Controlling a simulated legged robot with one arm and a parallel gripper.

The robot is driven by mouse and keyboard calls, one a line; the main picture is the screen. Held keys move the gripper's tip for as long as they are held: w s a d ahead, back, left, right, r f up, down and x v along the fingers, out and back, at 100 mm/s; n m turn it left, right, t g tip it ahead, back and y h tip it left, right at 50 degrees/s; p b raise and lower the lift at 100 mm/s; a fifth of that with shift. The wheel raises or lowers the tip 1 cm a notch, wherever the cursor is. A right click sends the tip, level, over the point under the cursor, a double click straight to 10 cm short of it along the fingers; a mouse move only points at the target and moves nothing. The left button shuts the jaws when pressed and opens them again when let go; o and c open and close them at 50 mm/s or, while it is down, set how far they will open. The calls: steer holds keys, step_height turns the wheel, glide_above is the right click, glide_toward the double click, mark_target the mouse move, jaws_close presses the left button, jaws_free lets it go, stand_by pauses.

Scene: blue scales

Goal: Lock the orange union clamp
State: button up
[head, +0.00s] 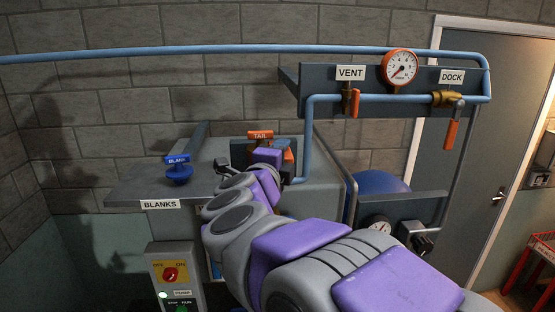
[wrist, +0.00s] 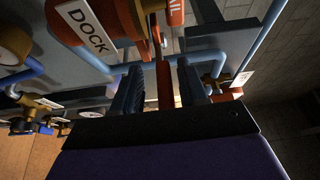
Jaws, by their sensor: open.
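In the wrist view, my gripper (wrist: 161,70) is open, with one dark finger on each side of an orange lever (wrist: 165,88). I cannot tell whether either finger touches it. An orange cylindrical body (wrist: 82,22) labelled DOCK sits just beyond the fingers on the left. An orange-red part (wrist: 177,12) labelled TAIL is at the top. The lever appears to belong to the union clamp, but how it joins is partly hidden. In the head view, an orange labelled piece (head: 260,135) and another orange part (head: 288,157) show behind my purple wrist, which hides the fingers.
A blue BLANK plug (head: 179,171) stands on the grey bench (head: 135,187), left of my wrist. A blue pipe (head: 309,140) drops close to my wrist's right. The overhead shelf carries VENT (head: 350,101) and DOCK (head: 451,125) valve levers and a gauge (head: 400,66).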

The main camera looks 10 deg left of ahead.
steer(key=shift+s+d, duration=0.3)
steer(key=shift+s, duration=0.3)
steer(key=s+a+b, duration=0.2)
steer(key=s, duration=1.4)
steer(key=shift+a, duration=0.4)
steer(key=shift+w+a+f, duration=0.1)
steer(key=shift+a, duration=0.05)
